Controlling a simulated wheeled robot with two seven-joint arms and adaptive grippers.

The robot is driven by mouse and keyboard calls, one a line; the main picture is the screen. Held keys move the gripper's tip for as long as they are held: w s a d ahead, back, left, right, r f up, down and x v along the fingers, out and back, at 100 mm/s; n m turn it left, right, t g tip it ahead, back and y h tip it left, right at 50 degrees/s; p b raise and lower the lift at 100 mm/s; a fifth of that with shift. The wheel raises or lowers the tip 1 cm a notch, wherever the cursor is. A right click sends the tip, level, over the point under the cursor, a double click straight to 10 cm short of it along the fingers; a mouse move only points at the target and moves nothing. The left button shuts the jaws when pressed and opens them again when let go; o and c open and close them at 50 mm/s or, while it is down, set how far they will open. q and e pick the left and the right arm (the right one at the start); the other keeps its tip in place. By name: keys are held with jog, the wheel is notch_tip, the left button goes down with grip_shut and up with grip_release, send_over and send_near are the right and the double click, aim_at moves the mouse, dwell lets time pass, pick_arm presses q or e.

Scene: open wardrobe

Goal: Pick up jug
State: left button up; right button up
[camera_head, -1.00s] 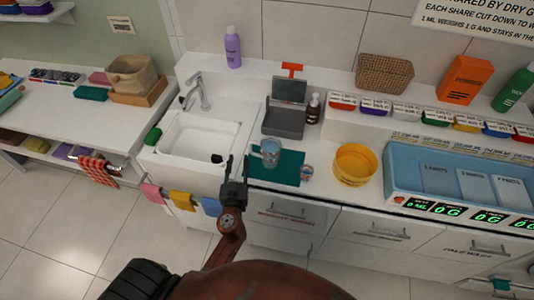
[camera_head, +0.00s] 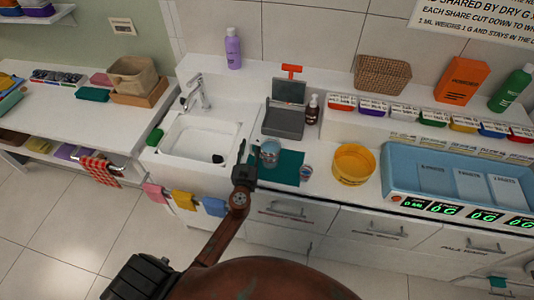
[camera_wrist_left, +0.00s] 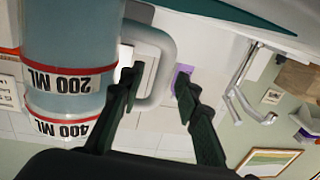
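The jug (camera_head: 269,152) is a small translucent blue vessel standing on a teal mat (camera_head: 289,170) on the counter, right of the sink. In the left wrist view the jug (camera_wrist_left: 75,45) appears upside down, with red-edged bands marked 200 ML and 400 ML and a pale blue loop handle (camera_wrist_left: 167,62). My left gripper (camera_head: 247,157) is just left of the jug, on its handle side. In the wrist view its fingers (camera_wrist_left: 157,88) are apart, with part of the handle showing in the gap. It has not closed on the handle. My right gripper is out of view.
A grey hinged box (camera_head: 283,121) and a brown pump bottle (camera_head: 313,108) stand behind the jug. A small round pot (camera_head: 306,172) and a yellow tub (camera_head: 353,164) are to its right. The sink (camera_head: 197,143) is left, and a blue tray (camera_head: 430,178) is farther right.

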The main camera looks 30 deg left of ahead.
pick_arm(q)
jog(key=shift+c, duration=0.3)
grip_shut()
dwell(0.4)
